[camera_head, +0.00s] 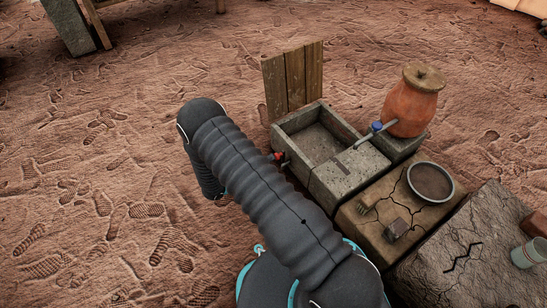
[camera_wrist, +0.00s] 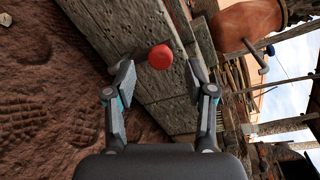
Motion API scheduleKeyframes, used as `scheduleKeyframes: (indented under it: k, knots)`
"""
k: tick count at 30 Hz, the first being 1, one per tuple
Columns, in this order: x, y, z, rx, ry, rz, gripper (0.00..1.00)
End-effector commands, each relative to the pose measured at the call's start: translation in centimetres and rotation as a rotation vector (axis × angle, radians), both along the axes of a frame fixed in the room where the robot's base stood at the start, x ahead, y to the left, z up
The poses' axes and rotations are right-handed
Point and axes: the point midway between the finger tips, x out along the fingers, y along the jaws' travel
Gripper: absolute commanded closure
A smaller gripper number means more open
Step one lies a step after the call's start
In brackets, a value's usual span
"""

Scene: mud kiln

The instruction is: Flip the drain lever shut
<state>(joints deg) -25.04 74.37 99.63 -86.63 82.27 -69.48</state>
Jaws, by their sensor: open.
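The drain lever (camera_head: 278,156) is a small red part on the left outer side of the stone basin (camera_head: 284,127), partly hidden by my arm in the head view. In the wrist view the red lever end (camera_wrist: 160,57) looks like a round red knob in front of the grey wall. My gripper (camera_wrist: 159,72) is open, with one finger on each side of the red knob in the picture. I cannot tell whether either finger touches it. In the head view my arm hides the gripper. The lever's angle is not clear.
A clay jar (camera_head: 411,104) with a blue-handled tap (camera_head: 377,126) stands right of the basin. A wooden board (camera_head: 292,78) rises behind it. A round pan (camera_head: 430,182) lies on a cracked block (camera_head: 365,222). Open footprinted ground (camera_head: 110,180) lies left.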

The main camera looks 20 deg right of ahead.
Motion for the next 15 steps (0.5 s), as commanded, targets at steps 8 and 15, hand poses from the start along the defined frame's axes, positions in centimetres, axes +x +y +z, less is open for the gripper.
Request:
scheduleKeyframes:
  k: [8, 15]
  knots:
    - [-1.9, 4.6, 0.7, 0.000, 0.000, 0.001, 0.45]
    - [-2.6, 6.3, 1.0, -0.001, 0.000, -0.002, 0.45]
